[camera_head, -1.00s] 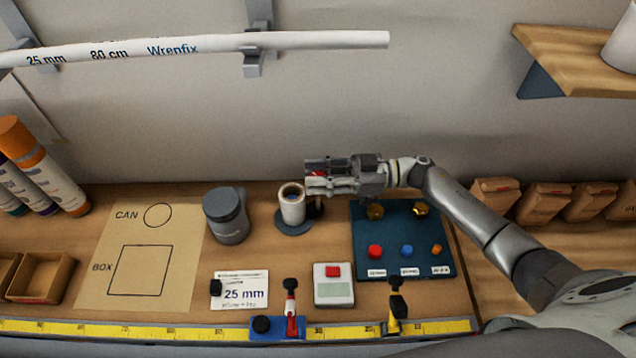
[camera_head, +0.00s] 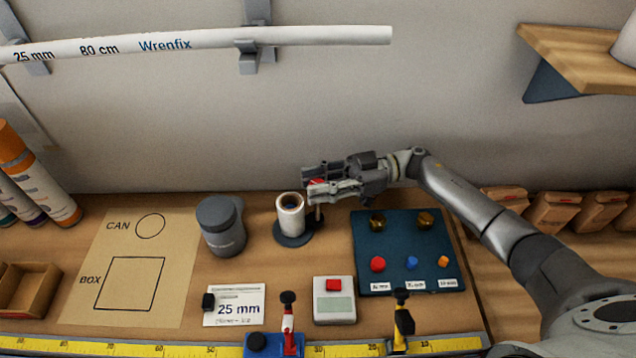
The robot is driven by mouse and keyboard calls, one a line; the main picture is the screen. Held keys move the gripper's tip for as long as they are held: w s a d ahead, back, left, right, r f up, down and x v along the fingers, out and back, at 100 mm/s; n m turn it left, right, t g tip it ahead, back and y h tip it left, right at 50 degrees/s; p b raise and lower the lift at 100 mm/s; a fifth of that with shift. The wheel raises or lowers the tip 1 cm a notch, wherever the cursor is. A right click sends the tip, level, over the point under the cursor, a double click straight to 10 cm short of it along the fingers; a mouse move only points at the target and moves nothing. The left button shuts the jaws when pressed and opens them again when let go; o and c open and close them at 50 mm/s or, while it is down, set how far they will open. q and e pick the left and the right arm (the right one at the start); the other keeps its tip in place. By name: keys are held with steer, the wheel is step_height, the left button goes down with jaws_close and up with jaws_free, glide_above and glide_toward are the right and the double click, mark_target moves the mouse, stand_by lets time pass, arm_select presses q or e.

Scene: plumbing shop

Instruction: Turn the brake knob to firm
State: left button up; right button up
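A white spool (camera_head: 290,214) stands upright on a round dark base (camera_head: 293,237) at the back middle of the bench. A thin post (camera_head: 318,213) rises beside it on the right. A small red part (camera_head: 316,183), which looks like the brake knob, shows at the top of the post. My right gripper (camera_head: 314,182) comes from the right, its two fingers on either side of the red part. The fingers hide most of the red part and any marks on it, so I cannot tell whether they grip it. My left gripper is out of view.
A grey lidded can (camera_head: 221,226) stands left of the spool. A blue board (camera_head: 397,278) with brass fittings and coloured pieces lies under my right forearm. A white device (camera_head: 334,300) with a red button and a yellow measuring tape (camera_head: 150,348) are in front.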

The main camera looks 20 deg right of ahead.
steer(key=o, duration=0.3)
steer(key=d, duration=0.7)
steer(key=shift+d, duration=0.25)
steer(key=shift+o, duration=0.2)
steer(key=shift+s, duration=0.1)
